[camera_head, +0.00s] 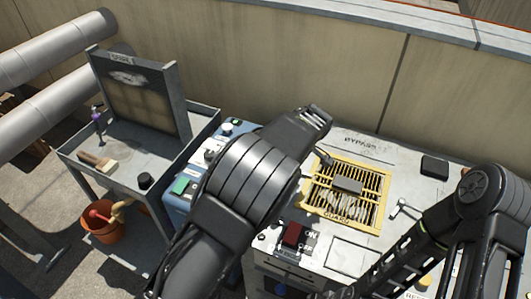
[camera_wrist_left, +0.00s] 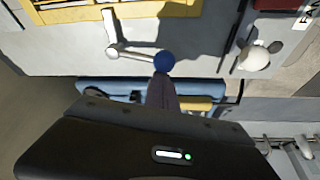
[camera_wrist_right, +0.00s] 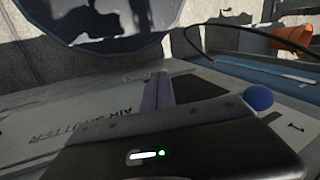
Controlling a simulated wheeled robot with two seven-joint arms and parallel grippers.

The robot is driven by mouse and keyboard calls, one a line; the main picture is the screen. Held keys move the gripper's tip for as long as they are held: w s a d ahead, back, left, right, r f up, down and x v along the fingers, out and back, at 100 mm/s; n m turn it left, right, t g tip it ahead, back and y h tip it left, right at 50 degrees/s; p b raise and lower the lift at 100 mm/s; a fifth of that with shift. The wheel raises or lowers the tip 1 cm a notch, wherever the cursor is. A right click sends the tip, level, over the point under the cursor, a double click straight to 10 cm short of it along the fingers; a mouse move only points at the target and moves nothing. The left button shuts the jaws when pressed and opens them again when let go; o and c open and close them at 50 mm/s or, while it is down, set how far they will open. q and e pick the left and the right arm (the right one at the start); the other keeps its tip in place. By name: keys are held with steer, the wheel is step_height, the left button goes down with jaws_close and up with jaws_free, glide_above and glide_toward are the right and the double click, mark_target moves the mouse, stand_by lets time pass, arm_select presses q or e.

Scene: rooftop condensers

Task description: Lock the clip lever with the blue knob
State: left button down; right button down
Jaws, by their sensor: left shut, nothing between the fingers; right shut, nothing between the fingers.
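In the left wrist view the blue knob (camera_wrist_left: 164,62) sits at the end of a pale, bent clip lever (camera_wrist_left: 130,54) beside the yellow guard. My left gripper (camera_wrist_left: 163,84) is shut and empty, its fingertips right at the knob; I cannot tell whether they touch it. In the head view my left arm hides this lever. My right gripper (camera_wrist_right: 160,92) is shut and empty above a grey panel marked "AIR SHUTTER". A blue ball (camera_wrist_right: 258,98) shows beyond it to the right; I cannot tell if it is the same knob.
The yellow grille guard (camera_head: 376,205) lies on the grey bench top, with a red switch (camera_head: 292,236) and a black block (camera_head: 434,166) nearby. A blue unit (camera_head: 178,205) stands left of the bench. Further left are a cart with a brush (camera_head: 98,161) and an orange bucket (camera_head: 101,224).

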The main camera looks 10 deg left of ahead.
arm_select(q)
steer(key=shift+s+d, duration=0.2)
steer(key=shift+d, duration=0.1)
stand_by(0.4)
steer(key=shift+w+a+r, duration=0.1)
steer(key=shift+w+a, duration=0.15)
steer(key=shift+a, duration=0.2)
steer(key=shift+w+a+r, duration=0.15)
steer(key=shift+w+a, duration=0.1)
steer(key=shift+a, duration=0.35)
steer(key=shift+w+a+r, duration=0.1)
steer(key=shift+w+a, duration=0.15)
steer(key=shift+a, duration=0.3)
steer(key=v, duration=0.9)
steer(key=shift+w+r+b, duration=0.15)
steer(key=shift+r+b, duration=0.3)
